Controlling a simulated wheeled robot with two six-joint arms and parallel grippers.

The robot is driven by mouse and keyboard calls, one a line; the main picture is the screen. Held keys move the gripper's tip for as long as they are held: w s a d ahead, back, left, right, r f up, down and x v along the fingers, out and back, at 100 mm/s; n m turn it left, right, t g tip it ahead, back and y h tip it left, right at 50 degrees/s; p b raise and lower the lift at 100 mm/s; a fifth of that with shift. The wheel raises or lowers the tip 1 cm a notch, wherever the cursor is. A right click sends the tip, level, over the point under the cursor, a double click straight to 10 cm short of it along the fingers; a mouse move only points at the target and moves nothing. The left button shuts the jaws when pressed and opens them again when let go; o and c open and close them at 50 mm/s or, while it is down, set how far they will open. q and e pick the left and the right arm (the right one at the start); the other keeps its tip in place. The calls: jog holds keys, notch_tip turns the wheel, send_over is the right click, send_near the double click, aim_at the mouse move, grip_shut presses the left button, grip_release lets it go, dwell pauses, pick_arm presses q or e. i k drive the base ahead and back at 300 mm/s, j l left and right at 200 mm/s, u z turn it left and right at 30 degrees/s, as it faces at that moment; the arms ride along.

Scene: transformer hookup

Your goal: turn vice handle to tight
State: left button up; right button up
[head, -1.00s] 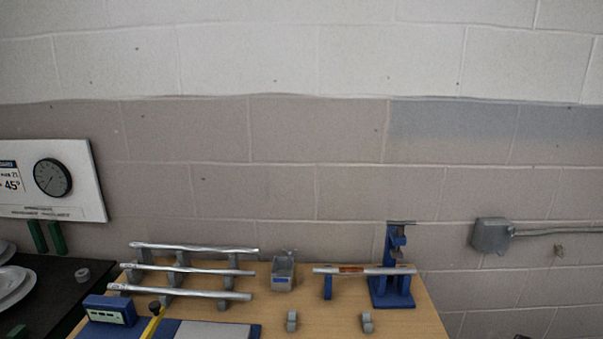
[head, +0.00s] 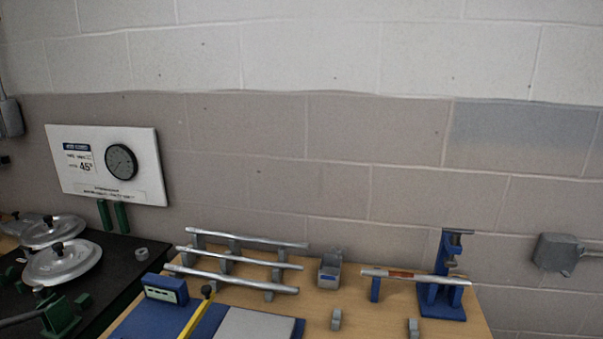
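A blue vice-like stand (head: 443,285) is at the right end of the wooden table, upright on a blue base. A thin grey bar (head: 457,232) at its top looks like the handle; how tight it is I cannot tell. A silver tube with an orange-red band (head: 408,274) lies level, its right end at the blue stand and its left part over a small blue support (head: 375,289). Neither of my grippers is in view.
Several silver tubes lie on a grey rack (head: 232,262). A black bench with silver lids (head: 62,262) is at left. A grey wall box (head: 556,252) is at right.

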aim_at(456, 236)
jog(key=z, duration=0.7)
jog(key=k+l, duration=0.05)
